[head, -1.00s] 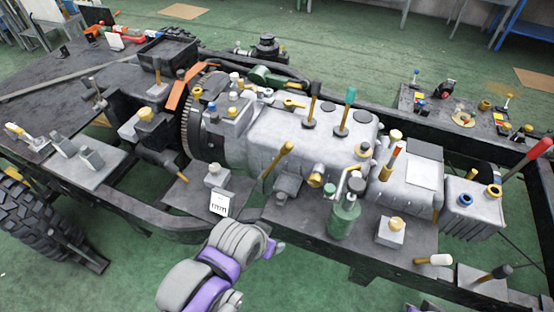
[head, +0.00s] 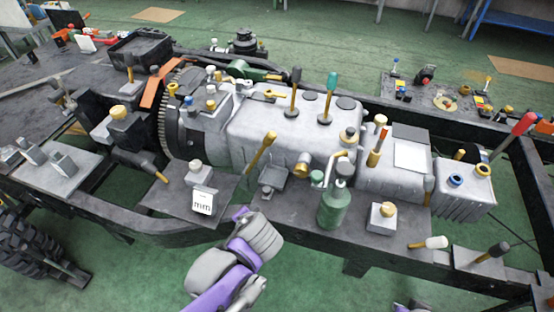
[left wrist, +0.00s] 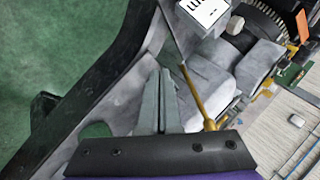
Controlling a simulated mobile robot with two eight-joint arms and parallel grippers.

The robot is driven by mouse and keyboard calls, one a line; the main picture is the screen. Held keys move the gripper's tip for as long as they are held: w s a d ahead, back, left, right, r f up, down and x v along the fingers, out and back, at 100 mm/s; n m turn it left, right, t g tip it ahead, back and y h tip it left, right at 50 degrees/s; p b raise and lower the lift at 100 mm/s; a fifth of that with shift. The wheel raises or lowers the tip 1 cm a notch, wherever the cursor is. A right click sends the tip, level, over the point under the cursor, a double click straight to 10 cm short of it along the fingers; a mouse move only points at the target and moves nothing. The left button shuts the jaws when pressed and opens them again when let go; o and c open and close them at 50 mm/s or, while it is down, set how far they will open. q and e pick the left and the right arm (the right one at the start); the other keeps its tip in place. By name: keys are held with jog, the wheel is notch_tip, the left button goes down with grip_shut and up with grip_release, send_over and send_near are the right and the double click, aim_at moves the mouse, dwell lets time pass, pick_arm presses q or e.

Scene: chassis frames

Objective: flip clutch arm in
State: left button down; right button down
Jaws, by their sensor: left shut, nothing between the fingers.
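A brass lever (head: 260,154), which looks like the clutch arm, stands slanted at the near side of the grey gearbox housing (head: 270,125), its top leaning right in the head view. The left wrist view shows the lever (left wrist: 197,97) just right of my left gripper (left wrist: 160,102). The gripper's two grey fingers are together with nothing between them. I cannot tell whether they touch the lever. In the head view my left arm reaches up from the bottom, and its wrist hides the fingers.
A white-labelled block (head: 203,200) stands left of the lever on the frame's side plate. A green bottle (head: 334,205) and a brass-knobbed block (head: 381,217) stand to the right. Tall levers (head: 328,97) rise from the housing. The green floor in front is clear.

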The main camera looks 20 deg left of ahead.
pick_arm(q)
jog(key=w+d+m+t+y+b, duration=0.3)
jog(key=w+d+m+t+b, duration=0.2)
jog(key=w, duration=0.2)
jog(key=w+d+f+m+t+y+b, duration=0.1)
jog(key=w+d+m+t+y+b, duration=0.3)
jog(key=w+m+t, duration=0.1)
jog(key=shift+w+d+t+b, duration=0.35)
jog(key=shift+w+t, duration=0.05)
jog(key=shift+w, duration=0.45)
jog(key=s+a+r+x, duration=0.1)
jog(key=a+x, duration=0.1)
jog(key=x, duration=1.1)
jog(key=shift+s, duration=0.45)
